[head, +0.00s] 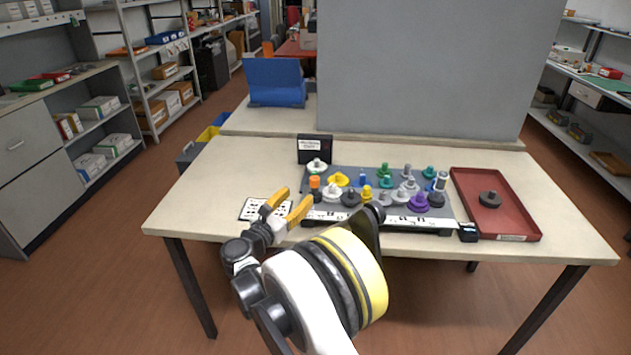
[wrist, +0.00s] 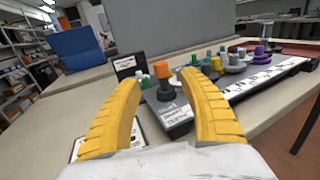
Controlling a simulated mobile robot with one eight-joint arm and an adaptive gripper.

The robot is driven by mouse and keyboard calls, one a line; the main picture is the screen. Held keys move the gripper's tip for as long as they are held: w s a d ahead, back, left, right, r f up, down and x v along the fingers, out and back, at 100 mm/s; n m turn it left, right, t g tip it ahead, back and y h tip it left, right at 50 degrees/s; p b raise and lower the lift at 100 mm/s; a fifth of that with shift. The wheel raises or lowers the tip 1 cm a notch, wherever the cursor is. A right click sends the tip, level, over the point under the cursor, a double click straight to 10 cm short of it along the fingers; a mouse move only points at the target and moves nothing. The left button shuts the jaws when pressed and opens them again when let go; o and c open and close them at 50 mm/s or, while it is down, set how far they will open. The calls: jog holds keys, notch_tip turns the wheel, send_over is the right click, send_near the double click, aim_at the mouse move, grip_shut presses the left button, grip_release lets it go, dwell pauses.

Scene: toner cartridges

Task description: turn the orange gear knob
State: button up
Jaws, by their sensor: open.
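The orange gear knob (head: 314,182) stands upright at the left end of the grey panel (head: 345,172), its orange top above a dark lower part. My gripper (head: 294,197) is open and empty over the table's front left part, to the left of the knob and apart from it. In the wrist view the orange gear knob (wrist: 161,69) shows between the two yellow fingers of my gripper (wrist: 150,85), nearer the right one and beyond the tips. Its lower part shows dark there.
Several grey, yellow, green, purple and blue knobs crowd the panel right of the orange one. A black box (head: 314,150) stands behind it. A white card (head: 252,210) lies at the left. A red tray (head: 465,190) holds a dark knob (head: 490,199).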

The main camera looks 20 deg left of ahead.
aim_at(312, 182)
jog(key=w+b, duration=0.1)
jog(key=w, duration=0.2)
jog(key=w+d+b, duration=0.1)
jog(key=w, duration=0.2)
jog(key=w+b, duration=0.1)
jog(key=w, duration=0.2)
jog(key=shift+w+d+f, duration=0.1)
jog(key=shift+d+f, duration=0.1)
jog(key=shift+d, duration=0.05)
jog(key=shift+w+d+r, duration=0.1)
jog(key=shift+w, duration=0.55)
grip_shut()
